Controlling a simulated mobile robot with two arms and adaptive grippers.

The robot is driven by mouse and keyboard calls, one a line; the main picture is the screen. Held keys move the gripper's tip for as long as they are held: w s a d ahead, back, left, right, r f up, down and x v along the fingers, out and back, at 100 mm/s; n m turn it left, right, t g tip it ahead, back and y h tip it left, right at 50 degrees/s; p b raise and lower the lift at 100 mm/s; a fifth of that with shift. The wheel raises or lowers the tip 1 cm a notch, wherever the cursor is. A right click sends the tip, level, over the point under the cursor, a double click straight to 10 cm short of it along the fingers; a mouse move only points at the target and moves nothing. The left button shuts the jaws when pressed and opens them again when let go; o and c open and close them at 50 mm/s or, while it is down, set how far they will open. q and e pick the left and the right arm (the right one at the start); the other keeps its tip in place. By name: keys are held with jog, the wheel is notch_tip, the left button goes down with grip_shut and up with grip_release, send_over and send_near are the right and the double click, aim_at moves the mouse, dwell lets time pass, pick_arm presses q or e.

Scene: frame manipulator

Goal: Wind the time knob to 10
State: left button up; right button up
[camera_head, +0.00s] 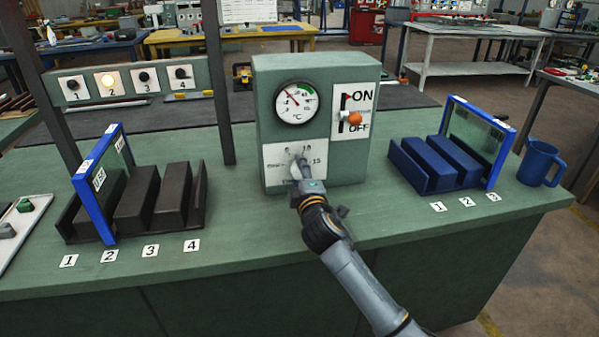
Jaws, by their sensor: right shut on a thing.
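The control box (343,78) is grey-green and stands on the green workbench. Its white time-knob panel (273,172) is at the lower left of the front face, with the numbers 10 and 15 readable. My right gripper (301,165) reaches up to the middle of this panel and is shut on the time knob. The gripper hides the knob, so I cannot tell where it points. My left gripper is not in view.
A °C gauge (296,103) and an ON/OFF switch with an orange knob (354,118) sit above the panel. Black slotted blocks with a blue frame (91,190) stand left. Blue blocks (424,165) and a blue mug (538,163) stand right.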

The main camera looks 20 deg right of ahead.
jog(key=shift+m, duration=0.6)
jog(key=o, duration=1.2)
jog(key=shift+s+f, duration=0.1)
jog(key=shift+s, duration=0.05)
jog(key=v, duration=1.1)
jog(key=shift+s, duration=0.35)
